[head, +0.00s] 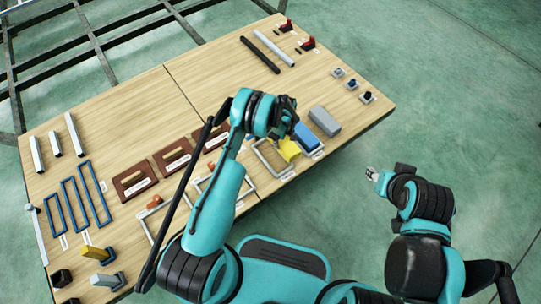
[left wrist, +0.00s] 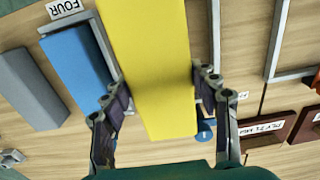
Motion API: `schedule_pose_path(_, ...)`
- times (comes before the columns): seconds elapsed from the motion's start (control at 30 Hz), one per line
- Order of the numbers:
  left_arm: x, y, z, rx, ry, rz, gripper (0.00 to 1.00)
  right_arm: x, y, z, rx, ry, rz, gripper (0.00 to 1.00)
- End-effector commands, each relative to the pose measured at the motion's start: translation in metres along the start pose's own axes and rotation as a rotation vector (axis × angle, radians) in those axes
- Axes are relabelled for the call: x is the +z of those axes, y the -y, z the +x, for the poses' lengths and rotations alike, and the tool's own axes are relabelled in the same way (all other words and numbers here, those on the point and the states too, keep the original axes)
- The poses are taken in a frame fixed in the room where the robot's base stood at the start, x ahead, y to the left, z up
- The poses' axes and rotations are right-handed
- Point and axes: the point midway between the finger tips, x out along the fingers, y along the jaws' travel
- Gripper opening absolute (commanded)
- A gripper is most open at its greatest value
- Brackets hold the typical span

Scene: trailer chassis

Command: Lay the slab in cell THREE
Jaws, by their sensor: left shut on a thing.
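My left gripper (head: 287,136) is shut on a yellow slab (head: 289,151). In the left wrist view the slab (left wrist: 150,60) lies lengthwise between the two fingers (left wrist: 160,88). The slab is over or beside an open grey frame (head: 262,165); I cannot tell its height. A blue slab (left wrist: 75,60) lies in the grey frame by the label FOUR (left wrist: 65,8). The label THREE is not readable. My right gripper (head: 372,174) is off the table's right edge; its jaws are too small to judge.
A grey block (head: 324,119) lies beyond the blue slab. Brown plates (head: 134,178), blue frames (head: 75,203) and white bars (head: 54,145) lie to the left. Dark and white rods (head: 273,48) lie at the back. The back middle of the wooden table (head: 200,75) is bare.

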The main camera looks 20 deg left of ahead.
Motion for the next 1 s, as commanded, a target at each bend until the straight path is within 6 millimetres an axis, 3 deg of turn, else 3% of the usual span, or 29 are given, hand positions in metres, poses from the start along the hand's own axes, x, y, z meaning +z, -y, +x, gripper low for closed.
schedule_pose_path(0.1,-0.008,0.026,0.019,0.000,0.000,-0.003,0.29,0.008,0.000,0.011,0.000,0.000,0.000,0.40)
schedule_pose_path(0.3,-0.015,0.049,0.032,0.000,0.000,0.000,0.29,0.011,0.000,0.016,0.000,0.000,0.000,0.40)
schedule_pose_path(0.43,-0.015,0.051,0.038,0.000,0.000,0.001,0.29,0.013,0.000,0.019,0.000,0.000,0.000,0.40)
schedule_pose_path(0.67,-0.015,0.050,0.072,0.000,0.000,0.001,0.29,0.024,0.000,0.033,0.000,0.000,0.000,0.40)
schedule_pose_path(1.0,-0.015,0.050,0.073,0.000,0.000,0.001,0.29,0.022,0.000,0.031,0.000,0.000,0.000,0.40)
